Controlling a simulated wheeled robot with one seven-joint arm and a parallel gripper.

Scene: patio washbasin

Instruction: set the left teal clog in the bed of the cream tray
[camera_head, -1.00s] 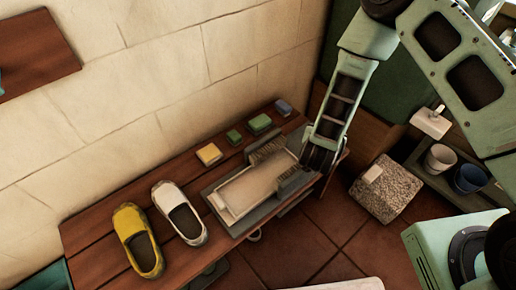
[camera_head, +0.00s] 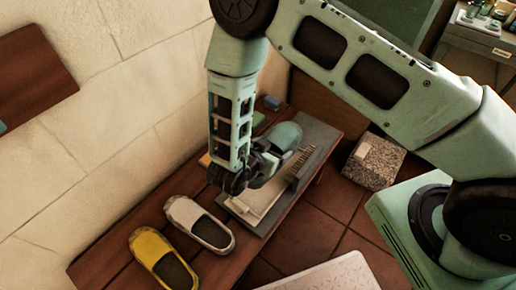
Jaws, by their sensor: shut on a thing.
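The teal clog (camera_head: 284,137) is over the far part of the cream tray (camera_head: 243,212), its rounded toe pointing away to the upper right. My gripper (camera_head: 258,171) is shut on the clog's near end, and my wrist hides part of it. I cannot tell whether the clog's sole touches the tray. The cream tray lies in a grey frame on the wooden bench, and its near corner and right edge show. A dark bristle strip (camera_head: 300,161) stands at its right side.
A white clog (camera_head: 188,211) and a yellow clog (camera_head: 150,247) stand on the bench (camera_head: 118,265) left of the tray. A blue block (camera_head: 271,102) and a green block (camera_head: 258,118) lie behind, partly covered. A speckled stone block (camera_head: 372,161) sits to the right.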

